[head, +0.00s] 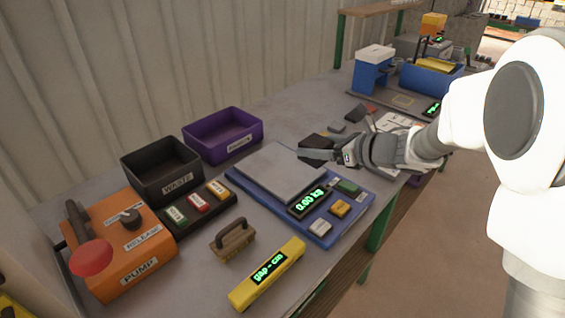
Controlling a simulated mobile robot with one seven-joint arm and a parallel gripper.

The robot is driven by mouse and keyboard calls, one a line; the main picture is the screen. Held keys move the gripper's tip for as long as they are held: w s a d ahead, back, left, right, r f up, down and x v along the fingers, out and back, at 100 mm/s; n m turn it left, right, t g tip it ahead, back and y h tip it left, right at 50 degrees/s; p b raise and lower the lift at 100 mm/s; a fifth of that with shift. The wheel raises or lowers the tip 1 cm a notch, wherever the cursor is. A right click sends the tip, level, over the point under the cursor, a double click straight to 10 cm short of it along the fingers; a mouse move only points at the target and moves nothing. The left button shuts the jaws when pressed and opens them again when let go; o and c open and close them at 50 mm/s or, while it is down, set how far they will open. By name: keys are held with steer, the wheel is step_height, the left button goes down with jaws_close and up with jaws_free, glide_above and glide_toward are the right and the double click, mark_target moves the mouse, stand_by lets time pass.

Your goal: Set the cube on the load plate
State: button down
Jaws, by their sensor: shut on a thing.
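The load plate (275,172) is a square grey plate on top of a blue scale (352,208), whose green display (309,200) reads 0.00 kg. My gripper (313,153) is shut on a dark cube (316,142), near the plate's right rear corner. A grey finger crosses in front of the cube and hides part of it. The cube appears above or just beyond the plate's edge; its exact height cannot be told from this one view.
A black waste bin (163,172) and a purple bin (223,136) stand behind to the left. An orange pump unit (125,245), brush (232,240) and yellow gap gauge (268,275) lie in front. A blue press (373,70) stands at the far end. The plate's surface is clear.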

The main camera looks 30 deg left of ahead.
glide_above(288, 172)
step_height(288, 172, down, 5)
steer(key=shift+f, duration=0.2)
steer(key=shift+a+f+b, duration=0.1)
steer(key=shift+f+b, duration=0.25)
steer(key=shift+f, duration=1.65)
steer(key=shift+f, duration=0.15)
jaws_free()
steer(key=shift+r, duration=0.2)
steer(key=v, duration=1.2)
